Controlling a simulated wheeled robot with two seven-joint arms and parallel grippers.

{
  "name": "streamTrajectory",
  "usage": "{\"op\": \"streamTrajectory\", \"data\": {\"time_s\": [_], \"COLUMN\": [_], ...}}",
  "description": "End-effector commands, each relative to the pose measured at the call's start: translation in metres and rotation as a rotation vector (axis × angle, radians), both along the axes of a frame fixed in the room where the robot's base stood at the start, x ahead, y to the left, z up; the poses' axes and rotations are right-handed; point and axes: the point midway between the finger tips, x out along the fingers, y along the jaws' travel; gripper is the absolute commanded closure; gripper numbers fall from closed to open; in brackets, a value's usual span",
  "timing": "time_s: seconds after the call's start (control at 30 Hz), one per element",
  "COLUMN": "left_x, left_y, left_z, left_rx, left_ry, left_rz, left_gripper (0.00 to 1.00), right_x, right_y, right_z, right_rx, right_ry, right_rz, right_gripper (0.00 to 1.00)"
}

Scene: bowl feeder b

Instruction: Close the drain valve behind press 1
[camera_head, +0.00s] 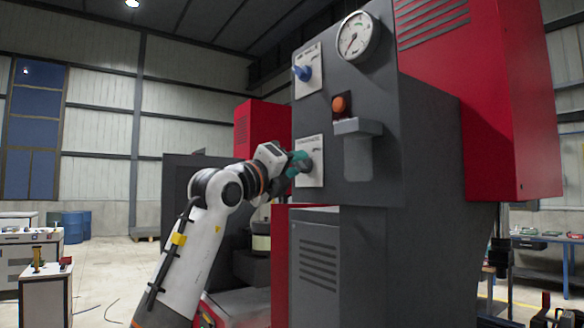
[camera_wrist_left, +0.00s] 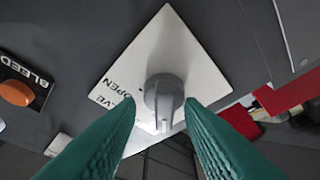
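A grey round valve knob (camera_wrist_left: 164,96) with a raised ridge sits on a white plate (camera_wrist_left: 125,72) in the left wrist view. The plate reads "OPEN" and a partly hidden word ending in "VE". My left gripper (camera_head: 299,163) is at this lower plate (camera_head: 313,146) on the grey machine panel in the head view. Its two teal fingers (camera_wrist_left: 161,106) are apart, with the knob between and just beyond their tips. Contact with the knob cannot be told. In the head view the gripper mostly hides the knob. My right gripper is not in view.
The panel also carries a blue knob (camera_head: 302,73) on an upper plate, a round gauge (camera_head: 359,36), and an orange button (camera_head: 339,104) labelled "BLEED" in the wrist view (camera_wrist_left: 16,93). A grey box-like part (camera_head: 358,127) juts out right of the lower plate.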

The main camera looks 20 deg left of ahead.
Motion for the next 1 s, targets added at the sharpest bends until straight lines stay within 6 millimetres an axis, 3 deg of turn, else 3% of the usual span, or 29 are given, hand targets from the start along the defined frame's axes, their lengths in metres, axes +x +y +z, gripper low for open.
{"op": "streamTrajectory", "data": {"time_s": [0.37,0.7,1.0], "left_x": [-0.005,-0.064,-0.102], "left_y": [0.002,0.026,0.040], "left_z": [-0.007,-0.028,-0.036], "left_rx": [0.004,0.004,0.004], "left_ry": [0.006,0.003,0.005], "left_rz": [0.000,0.002,0.001], "left_gripper": [0.65,0.65,0.65], "right_x": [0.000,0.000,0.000], "right_y": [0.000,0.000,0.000], "right_z": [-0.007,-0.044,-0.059], "right_rx": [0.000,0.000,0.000], "right_ry": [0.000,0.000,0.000], "right_rz": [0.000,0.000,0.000], "right_gripper": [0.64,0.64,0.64]}}
